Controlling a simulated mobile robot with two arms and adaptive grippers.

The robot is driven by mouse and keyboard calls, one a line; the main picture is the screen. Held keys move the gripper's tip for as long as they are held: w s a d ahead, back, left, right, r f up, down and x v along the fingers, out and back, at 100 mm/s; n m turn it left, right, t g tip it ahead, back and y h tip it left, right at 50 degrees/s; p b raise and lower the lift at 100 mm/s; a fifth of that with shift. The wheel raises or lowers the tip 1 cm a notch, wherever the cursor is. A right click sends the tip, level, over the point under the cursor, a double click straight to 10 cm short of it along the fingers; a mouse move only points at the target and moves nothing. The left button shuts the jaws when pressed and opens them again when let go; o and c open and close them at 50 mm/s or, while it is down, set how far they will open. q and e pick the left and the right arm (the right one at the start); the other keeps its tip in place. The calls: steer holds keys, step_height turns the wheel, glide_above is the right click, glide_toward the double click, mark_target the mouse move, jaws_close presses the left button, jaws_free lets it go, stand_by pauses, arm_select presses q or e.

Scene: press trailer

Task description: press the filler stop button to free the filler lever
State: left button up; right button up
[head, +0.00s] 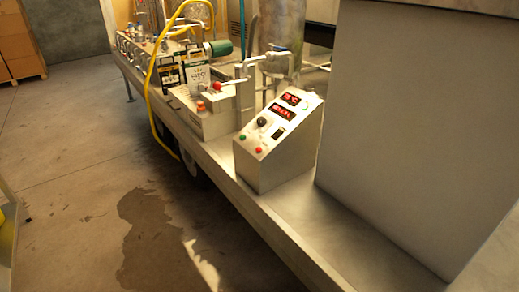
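A metal control box (293,158) with a sloped panel stands on the trailer's deck edge, right of centre. Its panel has two red-lit displays (284,110), a black knob (262,121), a green button (242,137) and a red button (258,150). Left of it, a low metal unit (212,124) carries a small red-orange button or cap (201,106). Behind that is a red ball knob (217,87) that seems to sit on a lever. I cannot read labels that tell which red button is the filler stop. Neither gripper is in view.
A yellow hose (150,92) loops over the deck edge to the floor. A green cylinder (218,47) and a metal tank (284,22) stand behind. A large grey block (415,130) fills the right. The floor at left is open, with a dark wet patch (150,235).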

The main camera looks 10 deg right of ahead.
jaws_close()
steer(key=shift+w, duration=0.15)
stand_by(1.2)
